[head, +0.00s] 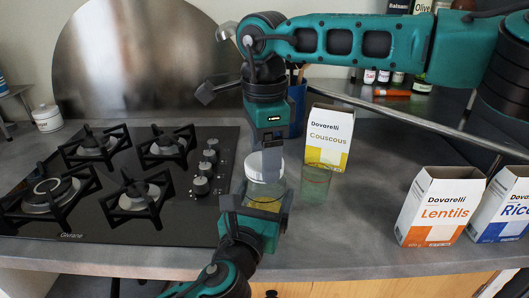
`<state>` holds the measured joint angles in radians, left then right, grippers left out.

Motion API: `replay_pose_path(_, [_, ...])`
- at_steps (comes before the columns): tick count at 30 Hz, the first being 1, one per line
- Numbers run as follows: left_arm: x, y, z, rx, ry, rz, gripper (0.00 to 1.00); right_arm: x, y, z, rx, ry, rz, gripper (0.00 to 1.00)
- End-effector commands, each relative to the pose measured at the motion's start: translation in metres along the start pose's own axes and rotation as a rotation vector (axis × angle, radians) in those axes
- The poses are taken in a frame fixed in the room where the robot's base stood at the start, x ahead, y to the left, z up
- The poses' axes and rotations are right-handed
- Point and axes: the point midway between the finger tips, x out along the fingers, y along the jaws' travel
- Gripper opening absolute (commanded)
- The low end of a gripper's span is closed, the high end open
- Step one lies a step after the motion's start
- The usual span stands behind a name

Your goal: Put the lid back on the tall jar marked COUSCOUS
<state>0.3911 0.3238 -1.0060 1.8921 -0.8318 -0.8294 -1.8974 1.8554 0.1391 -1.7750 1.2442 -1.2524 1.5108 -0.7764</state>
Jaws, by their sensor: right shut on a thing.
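My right gripper (270,160) comes down from above and is shut on a white round lid (260,172). The lid is directly above or on a clear jar (263,204) with yellowish contents low in it; I cannot tell whether they touch. My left gripper (258,212) comes up from the bottom edge, with its fingers around the lower part of that jar. Whether they press on the glass is unclear. No marking on the jar is readable. A greenish clear glass vessel (316,184) stands just to the right.
A Couscous box (327,150) stands behind the glass vessel. Lentils (428,210) and Rice (500,212) boxes stand at the right. A black gas hob (115,218) fills the left. A blue container (297,108) is behind my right gripper. The counter before the Lentils box is clear.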

Motion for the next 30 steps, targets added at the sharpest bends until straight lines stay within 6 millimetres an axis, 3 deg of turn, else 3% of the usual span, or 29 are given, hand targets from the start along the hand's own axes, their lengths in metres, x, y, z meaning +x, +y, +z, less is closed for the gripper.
replay_pose_path(24, [0.0001, 0.0003, -0.0009, 0.000, 0.002, 0.001, 0.02, 0.0006, 0.0007, 0.0006, 1.532, 0.000, 0.001, 0.36])
replay_pose_path(26, [0.0001, 0.0003, -0.0009, 0.000, 0.002, 0.001, 0.02, 0.0006, 0.0007, 0.0007, 1.614, 0.000, 0.002, 0.36])
replay_pose_path(30, [0.0001, 0.0003, -0.0009, 0.001, 0.002, 0.001, 0.02, 0.0007, 0.0007, 0.0008, 1.612, 0.000, 0.002, 0.36])
